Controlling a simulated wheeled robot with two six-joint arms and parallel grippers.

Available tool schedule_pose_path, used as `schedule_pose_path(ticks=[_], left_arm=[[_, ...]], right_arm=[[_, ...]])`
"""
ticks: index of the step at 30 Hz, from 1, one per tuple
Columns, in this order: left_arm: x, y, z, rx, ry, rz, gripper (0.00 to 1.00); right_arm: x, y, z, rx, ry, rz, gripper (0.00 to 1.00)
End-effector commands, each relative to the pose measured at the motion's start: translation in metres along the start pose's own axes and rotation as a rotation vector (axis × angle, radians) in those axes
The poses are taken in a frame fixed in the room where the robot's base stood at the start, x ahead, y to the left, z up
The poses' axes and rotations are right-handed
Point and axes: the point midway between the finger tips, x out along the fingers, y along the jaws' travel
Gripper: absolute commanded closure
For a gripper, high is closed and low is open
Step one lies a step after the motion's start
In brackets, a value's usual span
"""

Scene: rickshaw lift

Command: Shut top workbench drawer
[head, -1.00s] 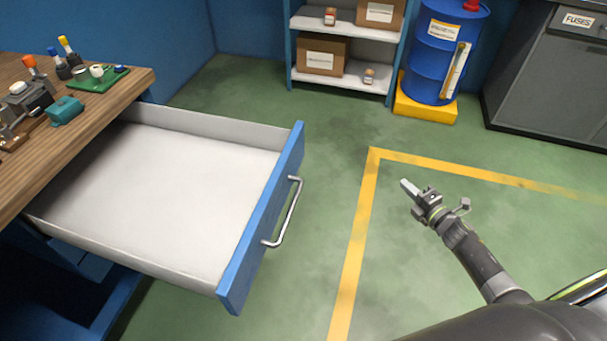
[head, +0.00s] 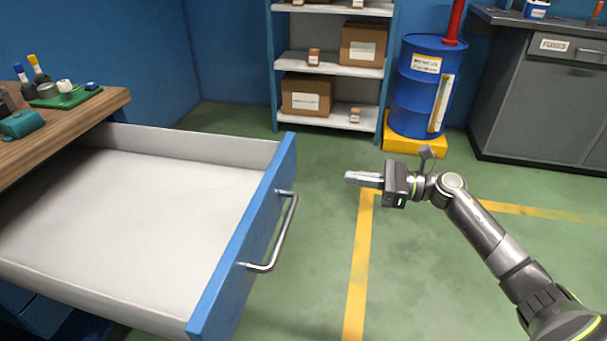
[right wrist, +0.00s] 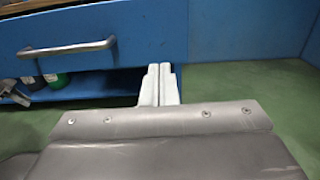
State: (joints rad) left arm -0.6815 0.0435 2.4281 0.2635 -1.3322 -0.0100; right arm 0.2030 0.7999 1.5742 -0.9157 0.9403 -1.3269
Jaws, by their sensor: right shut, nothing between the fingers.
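The top workbench drawer (head: 130,200) is pulled well out and looks empty inside. Its blue front (head: 243,245) carries a silver bar handle (head: 281,235). My right gripper (head: 350,177) is shut and empty, to the right of the drawer front and apart from it, pointing left. In the right wrist view, my shut fingers (right wrist: 159,72) stand below and right of a silver handle (right wrist: 68,48) on a blue front (right wrist: 100,25). My left gripper does not show in any view.
The wooden workbench top (head: 70,130) holds a green board (head: 66,97) and a teal item (head: 22,124). A shelf with boxes (head: 330,71), a blue barrel (head: 425,90) and a grey cabinet (head: 545,100) stand at the back. Green floor is clear between them.

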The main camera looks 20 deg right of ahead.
Motion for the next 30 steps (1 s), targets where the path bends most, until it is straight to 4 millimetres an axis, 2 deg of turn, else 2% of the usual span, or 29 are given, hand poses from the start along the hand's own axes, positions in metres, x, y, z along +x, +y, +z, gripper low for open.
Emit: schedule_pose_path(ticks=[9, 15, 21, 30], left_arm=[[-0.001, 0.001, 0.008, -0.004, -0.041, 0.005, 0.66], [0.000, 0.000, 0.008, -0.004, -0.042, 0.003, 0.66], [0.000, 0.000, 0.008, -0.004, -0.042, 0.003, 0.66], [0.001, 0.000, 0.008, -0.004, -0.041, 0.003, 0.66]], right_arm=[[0.067, 0.000, 0.002, 0.004, -0.008, 0.001, 1.00], [0.101, 0.000, 0.001, 0.005, -0.006, 0.000, 1.00], [0.118, 0.000, 0.000, 0.006, -0.003, -0.001, 1.00], [0.120, 0.000, 0.000, 0.005, -0.001, -0.002, 1.00]])
